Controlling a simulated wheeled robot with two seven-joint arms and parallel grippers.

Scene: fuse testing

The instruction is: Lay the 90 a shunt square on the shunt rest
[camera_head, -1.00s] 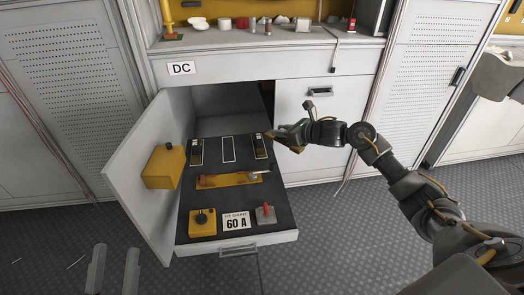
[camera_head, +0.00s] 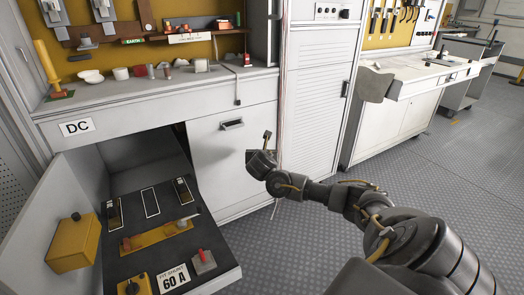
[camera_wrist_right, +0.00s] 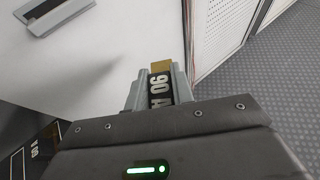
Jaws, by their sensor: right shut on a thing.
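My right gripper (camera_head: 259,158) is shut on the 90 A shunt and holds it in the air in front of the white cabinet, right of the open drawer. In the right wrist view the shunt (camera_wrist_right: 160,85) is a dark block with white "90 A" lettering and a brass-coloured end, between the grey fingers (camera_wrist_right: 158,92). In the head view the shunt is small and hard to make out at the gripper. I cannot tell which thing is the shunt rest. My left gripper is not in view.
The open drawer (camera_head: 122,268) has outlined slots (camera_head: 150,201), a yellow strip (camera_head: 155,237), a red-handled switch (camera_head: 203,261) and a "FIT SHUNT 60 A" card (camera_head: 173,279). A cluttered counter (camera_head: 170,92) stands above. A white workbench (camera_head: 420,68) stands to the right, with open floor before it.

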